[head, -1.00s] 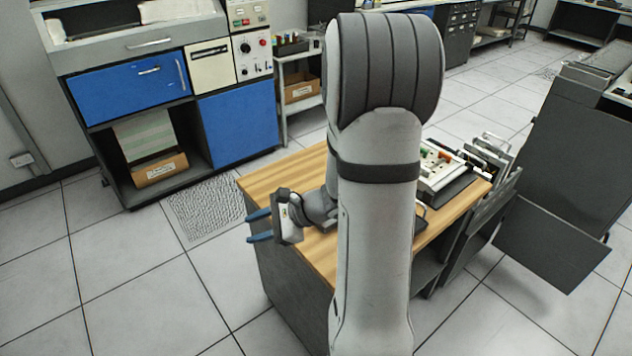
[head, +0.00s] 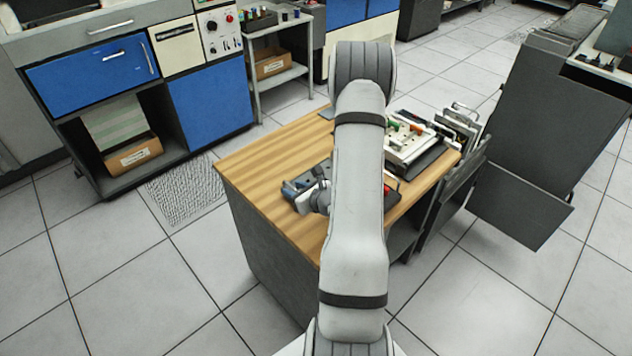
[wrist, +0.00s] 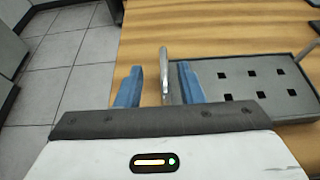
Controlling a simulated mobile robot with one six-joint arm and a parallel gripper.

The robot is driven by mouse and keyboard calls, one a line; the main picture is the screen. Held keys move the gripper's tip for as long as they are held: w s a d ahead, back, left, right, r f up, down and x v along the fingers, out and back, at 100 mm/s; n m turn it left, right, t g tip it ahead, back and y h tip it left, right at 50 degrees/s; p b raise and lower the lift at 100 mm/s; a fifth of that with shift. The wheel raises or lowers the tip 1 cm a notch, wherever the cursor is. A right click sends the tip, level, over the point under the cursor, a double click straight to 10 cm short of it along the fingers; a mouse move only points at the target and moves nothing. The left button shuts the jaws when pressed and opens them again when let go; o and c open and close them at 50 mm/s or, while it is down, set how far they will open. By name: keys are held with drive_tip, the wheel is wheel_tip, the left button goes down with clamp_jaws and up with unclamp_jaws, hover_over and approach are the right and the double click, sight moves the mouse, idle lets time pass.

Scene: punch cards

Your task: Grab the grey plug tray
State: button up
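The grey plug tray (wrist: 250,70) lies on the wooden desk in the wrist view, a long dark grey block with rows of square holes. A shiny metal handle (wrist: 164,70) stands up at its left end. My gripper (wrist: 160,80) is open, with one blue finger on each side of the handle and a visible gap to each. The right finger covers part of the tray's left end. In the head view my gripper (head: 295,190) is low over the desk, and my arm hides most of the tray.
The wooden desk top (head: 260,155) is clear to the left and behind the gripper. A cream device with coloured parts (head: 408,142) stands on the desk right of my arm. A dark cabinet (head: 550,120) stands beyond it, and a blue-doored cabinet (head: 210,105) at the back left.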

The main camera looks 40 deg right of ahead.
sight(288, 184)
drive_tip(key=x, duration=0.1)
drive_tip(key=p+x, duration=0.1)
drive_tip(key=x, duration=0.1)
drive_tip(key=shift+w+d+p, duration=0.2)
drive_tip(key=shift+w+p, duration=0.1)
drive_tip(key=shift+w, duration=0.05)
drive_tip(key=shift+w+f, duration=0.25)
drive_tip(key=shift+w, duration=0.25)
drive_tip(key=shift+c, duration=0.3)
clamp_jaws()
idle(0.4)
